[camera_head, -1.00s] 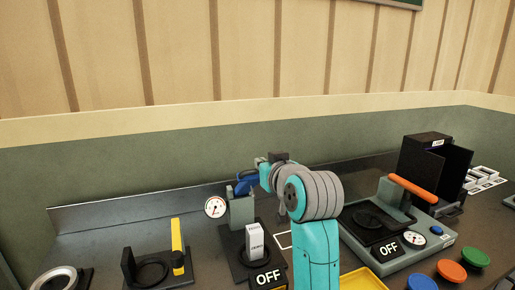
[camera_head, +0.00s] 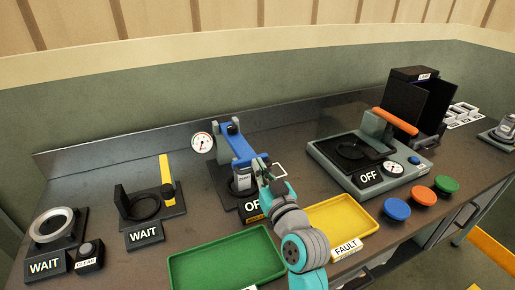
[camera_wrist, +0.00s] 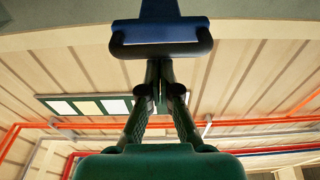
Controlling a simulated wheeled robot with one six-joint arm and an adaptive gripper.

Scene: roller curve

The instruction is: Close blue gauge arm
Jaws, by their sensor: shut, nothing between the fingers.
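A round white dial (camera_head: 202,142) sits left of the post. My gripper (camera_head: 262,166) is at the front end of the blue arm, shut with nothing held. In the wrist view the shut fingers (camera_wrist: 160,88) are just below the black handle bar (camera_wrist: 160,47) on the blue arm's end (camera_wrist: 160,28). I cannot tell whether they touch the bar.
A sign reading OFF (camera_head: 252,206) is in front of the station, partly hidden by my arm. A green tray (camera_head: 226,262) and a yellow tray (camera_head: 340,217) lie in front. A grey press with an orange handle (camera_head: 395,121) stands right. A yellow-lever fixture (camera_head: 167,180) stands left.

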